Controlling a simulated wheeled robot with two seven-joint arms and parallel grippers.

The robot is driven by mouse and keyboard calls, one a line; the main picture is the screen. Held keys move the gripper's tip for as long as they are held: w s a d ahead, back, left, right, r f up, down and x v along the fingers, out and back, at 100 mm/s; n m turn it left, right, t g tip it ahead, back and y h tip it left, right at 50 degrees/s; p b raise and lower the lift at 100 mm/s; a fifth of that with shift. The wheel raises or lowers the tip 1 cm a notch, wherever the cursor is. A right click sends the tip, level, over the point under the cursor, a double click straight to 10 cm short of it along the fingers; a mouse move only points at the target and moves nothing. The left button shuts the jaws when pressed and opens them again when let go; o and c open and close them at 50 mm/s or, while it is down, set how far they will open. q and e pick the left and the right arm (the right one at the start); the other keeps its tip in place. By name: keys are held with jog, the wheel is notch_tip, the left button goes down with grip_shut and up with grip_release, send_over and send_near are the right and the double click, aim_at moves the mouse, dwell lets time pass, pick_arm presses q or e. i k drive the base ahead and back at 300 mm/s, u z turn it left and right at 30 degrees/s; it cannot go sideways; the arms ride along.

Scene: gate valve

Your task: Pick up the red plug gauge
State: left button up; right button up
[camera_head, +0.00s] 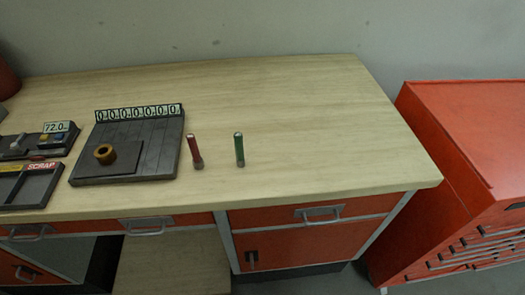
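The red plug gauge (194,150) is a slim red cylinder with a metallic end. It is on the wooden workbench, just right of the dark plate, and leans slightly in the view. A similar green gauge (239,150) is a short way to its right, apart from it. Neither of my grippers shows in the head view.
The workbench (320,120) is clear behind and right of the gauges. Left are a dark plate (160,157) with a bronze ring (105,154) and number strip (140,112), a scrap tray (38,187) and a device with a display (57,127). A red cabinet (460,130) stands right.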

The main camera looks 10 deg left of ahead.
aim_at(198, 163)
jog(key=z, duration=1.2)
jog(key=k, duration=1.1)
jog(key=u, duration=1.5)
jog(key=i, duration=0.5)
jog(key=u, duration=0.05)
